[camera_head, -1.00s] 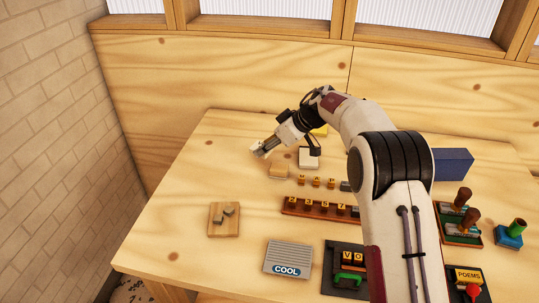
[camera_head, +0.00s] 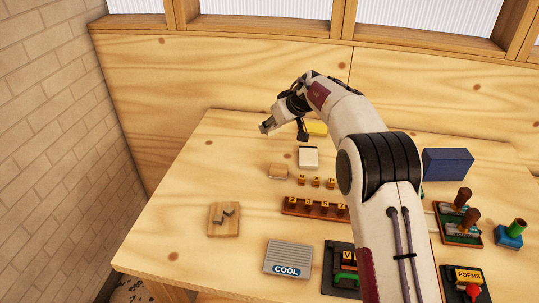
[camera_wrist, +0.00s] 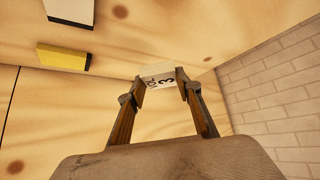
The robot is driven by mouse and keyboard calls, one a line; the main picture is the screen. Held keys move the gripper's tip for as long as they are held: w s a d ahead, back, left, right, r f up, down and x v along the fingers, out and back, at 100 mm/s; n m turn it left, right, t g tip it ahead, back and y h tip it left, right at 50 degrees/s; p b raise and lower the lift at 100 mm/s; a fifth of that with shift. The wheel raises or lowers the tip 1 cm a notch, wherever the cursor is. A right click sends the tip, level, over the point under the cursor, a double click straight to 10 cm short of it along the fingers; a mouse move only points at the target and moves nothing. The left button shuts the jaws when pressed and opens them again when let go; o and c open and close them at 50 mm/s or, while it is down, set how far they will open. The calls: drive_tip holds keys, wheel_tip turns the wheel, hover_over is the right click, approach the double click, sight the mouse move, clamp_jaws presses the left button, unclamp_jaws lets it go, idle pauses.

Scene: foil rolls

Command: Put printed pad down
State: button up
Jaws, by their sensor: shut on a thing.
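My gripper (camera_head: 265,128) is raised over the far left part of the table in the head view. In the wrist view my gripper (camera_wrist: 161,88) is shut on a small pale printed pad (camera_wrist: 157,69), with its fingertips at the pad's two sides. Dark print with a large 3 shows on the pad's face. The pad is hard to make out in the head view. In the wrist view it appears against the wooden surface, and I cannot tell its height above it.
A number rail (camera_head: 315,208), a COOL pad (camera_head: 288,258) and a wooden square (camera_head: 223,219) lie nearer. The table's far left is bare.

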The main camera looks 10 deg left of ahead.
drive_tip(key=shift+f, duration=2.55)
drive_tip(key=shift+f, duration=2.5)
drive_tip(key=shift+f, duration=0.1)
drive_tip(key=o, duration=0.9)
